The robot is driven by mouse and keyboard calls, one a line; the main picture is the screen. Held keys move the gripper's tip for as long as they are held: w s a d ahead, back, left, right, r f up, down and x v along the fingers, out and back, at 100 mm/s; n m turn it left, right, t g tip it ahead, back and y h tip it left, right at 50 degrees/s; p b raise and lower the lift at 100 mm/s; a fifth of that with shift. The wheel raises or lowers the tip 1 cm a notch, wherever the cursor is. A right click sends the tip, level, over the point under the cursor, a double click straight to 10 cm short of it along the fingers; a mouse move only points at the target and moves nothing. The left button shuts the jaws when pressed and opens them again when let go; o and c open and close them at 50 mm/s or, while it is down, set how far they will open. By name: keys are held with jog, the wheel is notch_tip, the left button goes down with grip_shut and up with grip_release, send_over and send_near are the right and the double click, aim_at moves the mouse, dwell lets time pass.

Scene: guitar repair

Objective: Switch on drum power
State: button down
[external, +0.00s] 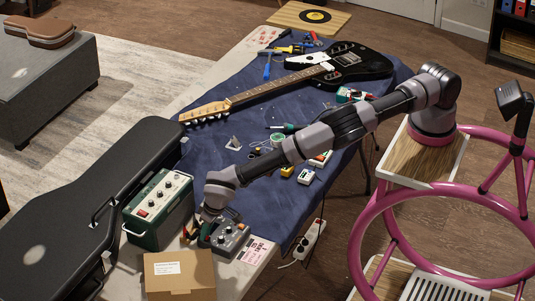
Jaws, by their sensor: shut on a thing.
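A grey box with knobs (232,238), which looks like the drum machine, sits on the near end of the table. My gripper (199,232) points down at its left end, between it and a green amplifier (158,208). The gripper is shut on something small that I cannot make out. My wrist hides the box's upper left corner, and no power switch can be told apart. A white power strip (308,239) with a red switch lies to the right of the table end.
A cardboard box (180,272) stands close in front of the gripper. A black guitar case (92,205) lies at the left. A black electric guitar (345,66), small pedals (306,176) and tools lie on the blue cloth (213,145). A pink printed card (257,250) is beside the grey box.

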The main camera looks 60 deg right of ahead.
jog(key=shift+w+g, duration=0.35)
jog(key=shift+g, duration=0.95)
jog(key=c, duration=0.8)
grip_release()
jog(key=shift+r, duration=0.1)
notch_tip(320, 180, up, 11)
jog(key=shift+s, duration=0.3)
